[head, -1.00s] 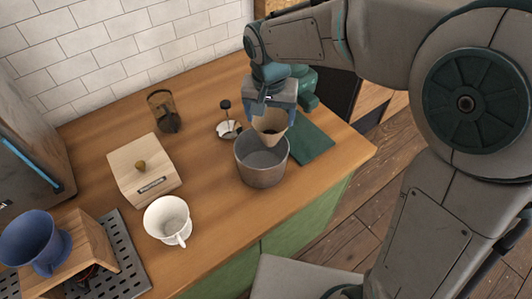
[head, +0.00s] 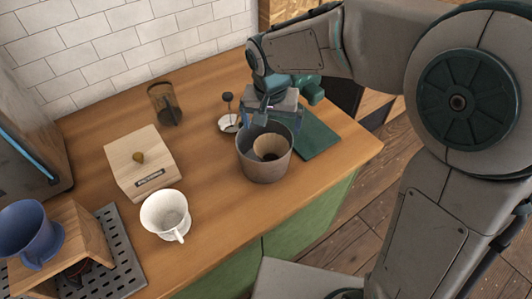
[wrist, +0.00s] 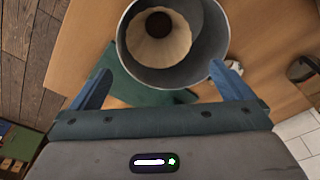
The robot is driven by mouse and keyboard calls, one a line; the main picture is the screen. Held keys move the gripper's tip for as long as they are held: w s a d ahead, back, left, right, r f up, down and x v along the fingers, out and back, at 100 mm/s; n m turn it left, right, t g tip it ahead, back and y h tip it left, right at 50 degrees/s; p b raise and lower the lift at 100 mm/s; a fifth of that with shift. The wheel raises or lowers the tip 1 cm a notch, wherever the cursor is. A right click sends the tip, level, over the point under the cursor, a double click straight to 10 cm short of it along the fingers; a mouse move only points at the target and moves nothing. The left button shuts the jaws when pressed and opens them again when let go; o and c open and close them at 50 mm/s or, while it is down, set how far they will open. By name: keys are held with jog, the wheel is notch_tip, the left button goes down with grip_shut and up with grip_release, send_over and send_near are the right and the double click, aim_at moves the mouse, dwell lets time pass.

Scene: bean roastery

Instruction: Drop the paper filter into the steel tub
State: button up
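The paper filter (head: 268,146) is a tan cone with dark grounds at its bottom. It sits inside the steel tub (head: 264,170), a grey round bucket on the wooden counter. In the wrist view the filter (wrist: 158,45) rests within the tub (wrist: 205,65), toward one side, apart from my fingers. My gripper (head: 268,112) is at the back rim of the tub. In the wrist view its two blue fingers (wrist: 160,88) are spread wide with nothing between them, so it is open.
A green mat (head: 307,135) lies right of the tub. A small black-knobbed tool (head: 228,122) stands behind it. A wooden box (head: 142,170), a white cup (head: 166,214), a glass jar (head: 166,105) and a blue dripper (head: 30,232) are to the left. The front counter is clear.

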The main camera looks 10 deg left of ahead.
notch_tip(320, 180, up, 14)
jog(key=s, duration=0.2)
jog(key=shift+f+b, duration=0.15)
jog(key=shift+b, duration=0.3)
jog(key=s+d+f, duration=0.3)
jog(key=d, duration=0.5)
jog(key=s+d+f, duration=0.4)
jog(key=d, duration=0.5)
jog(key=s+d+f+t, duration=0.1)
jog(key=s+d+f, duration=0.2)
jog(key=d, duration=0.6)
jog(key=shift+s+f+m, duration=0.4)
jog(key=shift+s, duration=0.3)
